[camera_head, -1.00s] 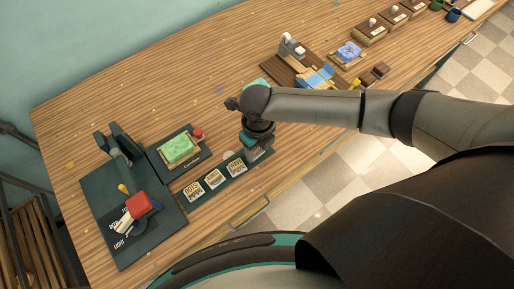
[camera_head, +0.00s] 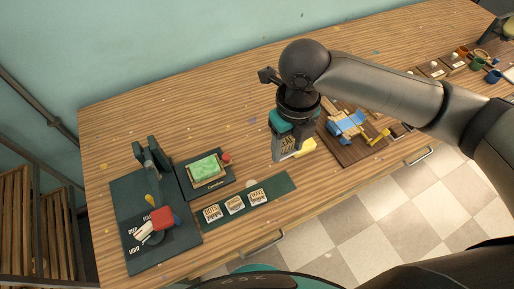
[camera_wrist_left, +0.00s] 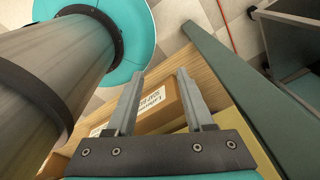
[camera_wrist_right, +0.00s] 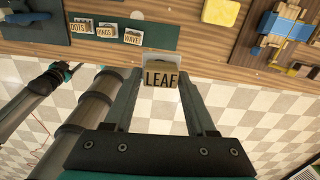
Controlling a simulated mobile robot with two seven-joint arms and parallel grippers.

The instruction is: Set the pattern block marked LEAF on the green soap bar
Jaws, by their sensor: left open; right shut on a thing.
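The green soap bar (camera_head: 204,168) lies in a light frame on a dark plate at the left of the table in the head view. My right gripper (camera_head: 286,155) is to the right of it, above the table. In the right wrist view its fingers (camera_wrist_right: 161,84) are shut on the block marked LEAF (camera_wrist_right: 161,79), whose lettering faces the camera. The block is clear of the dark green strip (camera_head: 276,186). My left gripper (camera_wrist_left: 159,92) is open, above a wooden surface with a labelled box; I cannot tell whether they touch. It does not show in the head view.
Blocks marked DOTS (camera_head: 212,213), RINGS (camera_head: 235,205) and WAVE (camera_head: 257,197) stand on the strip. A dark press board (camera_head: 135,205) with a red handle (camera_head: 162,218) is left of the soap. A yellow block (camera_wrist_right: 220,12) and a wooden board with blue parts (camera_head: 347,122) lie right.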

